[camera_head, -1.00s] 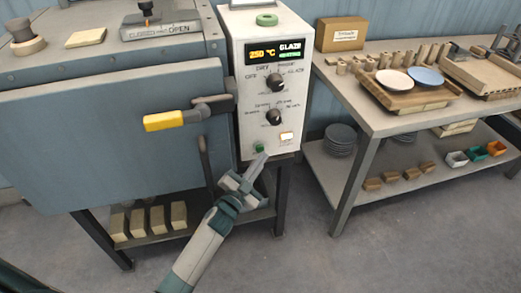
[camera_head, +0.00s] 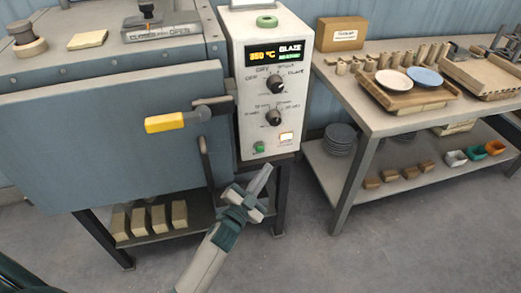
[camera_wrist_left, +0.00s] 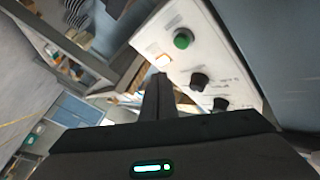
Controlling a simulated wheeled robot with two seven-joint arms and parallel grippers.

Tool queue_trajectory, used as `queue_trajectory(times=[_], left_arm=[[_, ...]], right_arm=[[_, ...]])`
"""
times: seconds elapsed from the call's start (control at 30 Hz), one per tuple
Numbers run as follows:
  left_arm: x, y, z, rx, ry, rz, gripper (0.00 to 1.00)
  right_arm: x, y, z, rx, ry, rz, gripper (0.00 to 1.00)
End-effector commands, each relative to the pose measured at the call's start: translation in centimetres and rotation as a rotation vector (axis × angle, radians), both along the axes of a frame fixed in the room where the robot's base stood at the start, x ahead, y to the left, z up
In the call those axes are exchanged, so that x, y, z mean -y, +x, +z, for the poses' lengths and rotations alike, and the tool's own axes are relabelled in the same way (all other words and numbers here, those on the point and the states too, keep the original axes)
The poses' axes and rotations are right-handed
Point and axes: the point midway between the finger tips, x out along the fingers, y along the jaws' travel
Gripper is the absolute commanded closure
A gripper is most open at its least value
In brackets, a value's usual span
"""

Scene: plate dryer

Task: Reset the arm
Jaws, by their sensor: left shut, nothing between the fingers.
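My left gripper (camera_head: 266,172) is shut and empty. It is in front of the kiln's stand, a little below the control panel (camera_head: 243,100) and apart from it. In the left wrist view its closed fingers (camera_wrist_left: 160,85) point up toward the panel, which appears tilted. The panel has a lit display (camera_head: 274,53), two black knobs, a green button (camera_head: 259,147) and a lit orange-white button (camera_head: 286,138). The same green button shows in the left wrist view (camera_wrist_left: 183,39). My right gripper is not in view.
The grey kiln door (camera_head: 100,135) is at the left, with a yellow-ended handle (camera_head: 165,122). The workbench (camera_head: 373,117) at the right holds plates on a wooden tray and other pottery items. Several pale blocks (camera_head: 150,219) stand under the kiln. The floor between the stands is clear.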

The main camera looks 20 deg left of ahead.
Motion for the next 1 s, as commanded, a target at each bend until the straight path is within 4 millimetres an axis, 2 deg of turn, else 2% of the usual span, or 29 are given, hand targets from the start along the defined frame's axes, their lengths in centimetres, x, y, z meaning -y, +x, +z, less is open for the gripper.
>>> queue_trajectory(times=[0.57,0.67,0.77,0.87,0.97,1.0], left_arm=[[0.0,0.0,0.0,0.000,0.000,0.000,1.00],[0.0,-0.1,-0.6,-0.014,-0.005,0.002,1.00],[-0.2,-0.5,-2.3,-0.053,-0.020,0.010,1.00],[-0.4,-1.4,-5.4,-0.127,-0.048,0.023,1.00],[-0.6,-2.9,-9.8,-0.234,-0.087,0.045,1.00],[-0.7,-3.8,-11.8,-0.284,-0.104,0.054,1.00]], right_arm=[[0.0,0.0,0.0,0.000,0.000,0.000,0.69],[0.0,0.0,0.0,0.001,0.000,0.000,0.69],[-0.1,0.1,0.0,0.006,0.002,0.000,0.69],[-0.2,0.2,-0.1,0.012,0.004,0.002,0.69],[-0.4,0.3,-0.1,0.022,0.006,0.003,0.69],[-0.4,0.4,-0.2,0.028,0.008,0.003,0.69]])
